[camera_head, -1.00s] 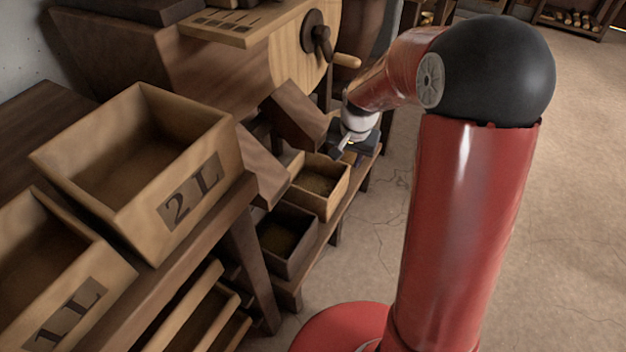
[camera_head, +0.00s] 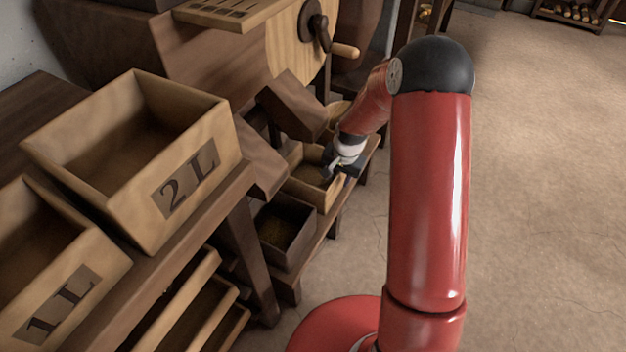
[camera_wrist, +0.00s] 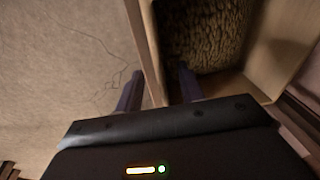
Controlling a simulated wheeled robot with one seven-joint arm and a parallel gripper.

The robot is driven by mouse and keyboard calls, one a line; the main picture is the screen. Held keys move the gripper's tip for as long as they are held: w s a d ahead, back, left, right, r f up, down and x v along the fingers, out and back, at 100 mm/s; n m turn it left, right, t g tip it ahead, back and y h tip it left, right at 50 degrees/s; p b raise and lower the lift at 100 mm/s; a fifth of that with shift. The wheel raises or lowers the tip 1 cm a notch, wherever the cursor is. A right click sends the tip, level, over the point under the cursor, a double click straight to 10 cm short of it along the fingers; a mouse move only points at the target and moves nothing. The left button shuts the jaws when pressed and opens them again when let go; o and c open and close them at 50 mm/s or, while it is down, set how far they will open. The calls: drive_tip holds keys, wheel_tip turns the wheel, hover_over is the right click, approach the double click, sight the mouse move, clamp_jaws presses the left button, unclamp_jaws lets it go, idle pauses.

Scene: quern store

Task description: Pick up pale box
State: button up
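The pale box (camera_head: 308,193) is an open light wooden box on a low bench below the mill's chute. In the wrist view its near wall (camera_wrist: 147,45) runs between my two fingers, and rough brown grain-like content lies inside. My gripper (camera_head: 329,170) is at the box's right side in the head view and partly covers it. In the wrist view my gripper (camera_wrist: 160,82) is open, one finger outside the wall and one over the inside. I cannot tell whether either finger touches the wall.
A dark box (camera_head: 284,232) with grain stands beside the pale box on the bench (camera_head: 320,238). The wooden chute (camera_head: 292,105) overhangs closely. Larger boxes marked 2L (camera_head: 190,185) and 1L (camera_head: 70,300) sit on the left table. Open floor (camera_head: 540,200) lies to the right.

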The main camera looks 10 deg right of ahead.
clamp_jaws()
drive_tip(key=shift+w+r, duration=0.1)
drive_tip(key=shift+r, duration=0.05)
idle(0.4)
